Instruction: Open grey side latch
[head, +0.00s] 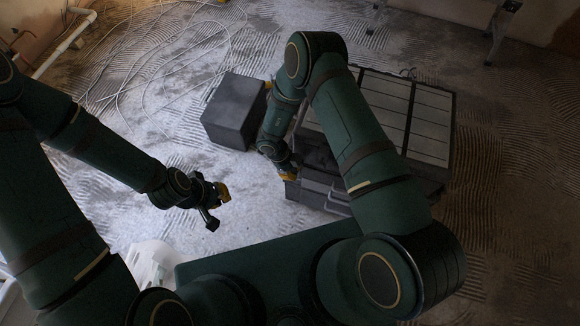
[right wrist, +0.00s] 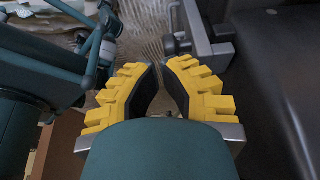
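A dark toolbox (head: 437,128) with a grey panelled lid stands on the floor at the right of the head view, partly hidden by my right arm. In the right wrist view, a grey latch-like part (right wrist: 203,38) sits against a dark box wall (right wrist: 275,65), beyond and right of the fingertips. I cannot be sure it is the side latch. My right gripper (head: 287,172) is at the toolbox's left front side. In the wrist view its yellow-backed fingers (right wrist: 162,64) are slightly apart with nothing between them. My left gripper (head: 219,207) is open and empty, above the floor.
A dark grey box (head: 232,112) stands left of the toolbox. Loose cable (head: 160,50) lies coiled on the ridged plaster floor behind it. Stand legs (head: 498,32) are at the back right. The floor left of the grey box is mostly clear.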

